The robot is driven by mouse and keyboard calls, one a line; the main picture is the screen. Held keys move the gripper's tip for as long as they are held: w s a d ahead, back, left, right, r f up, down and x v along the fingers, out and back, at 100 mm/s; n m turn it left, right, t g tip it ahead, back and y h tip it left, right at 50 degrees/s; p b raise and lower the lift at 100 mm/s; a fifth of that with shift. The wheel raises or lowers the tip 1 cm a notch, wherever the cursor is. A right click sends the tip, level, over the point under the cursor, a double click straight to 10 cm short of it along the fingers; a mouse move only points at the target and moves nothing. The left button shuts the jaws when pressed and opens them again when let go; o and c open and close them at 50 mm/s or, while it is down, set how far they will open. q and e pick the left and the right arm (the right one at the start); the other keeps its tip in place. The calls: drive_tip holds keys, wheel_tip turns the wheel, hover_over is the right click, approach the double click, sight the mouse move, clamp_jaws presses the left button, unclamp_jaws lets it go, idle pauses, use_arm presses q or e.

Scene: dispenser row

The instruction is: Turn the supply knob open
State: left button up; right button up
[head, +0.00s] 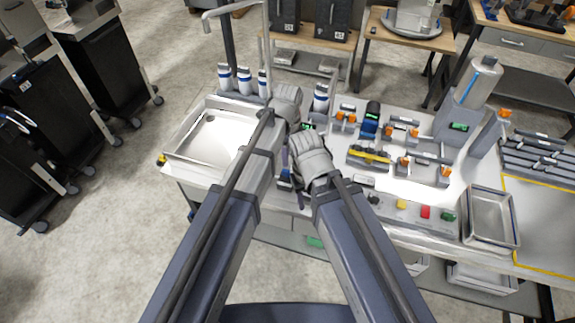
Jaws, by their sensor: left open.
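Several orange knobs show on the grey pipe fittings on the bench, such as an orange knob (404,162) at the front and an orange knob (345,107) at the back. A small yellow-orange knob (161,160) sits at the left edge of the sink. I cannot tell which one is the supply knob. My left gripper (298,124) is open beside the sink's right side, near the fittings, and its fingertips are mostly hidden by my wrists. I see nothing held in it. My right wrist is just in front of it, and the right gripper's fingers are hidden.
A sink (209,137) with a tall tap (267,35) is at the left. White bottles with blue bands (244,80) stand behind. A blue-black cylinder (371,117) stands among the fittings. A metal tray (489,216) and coloured buttons (425,212) are at the front right.

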sight(288, 171)
use_arm(q)
drive_tip(key=shift+f+b, duration=3.75)
drive_tip(key=shift+f, duration=0.1)
drive_tip(key=shift+c, duration=0.4)
clamp_jaws()
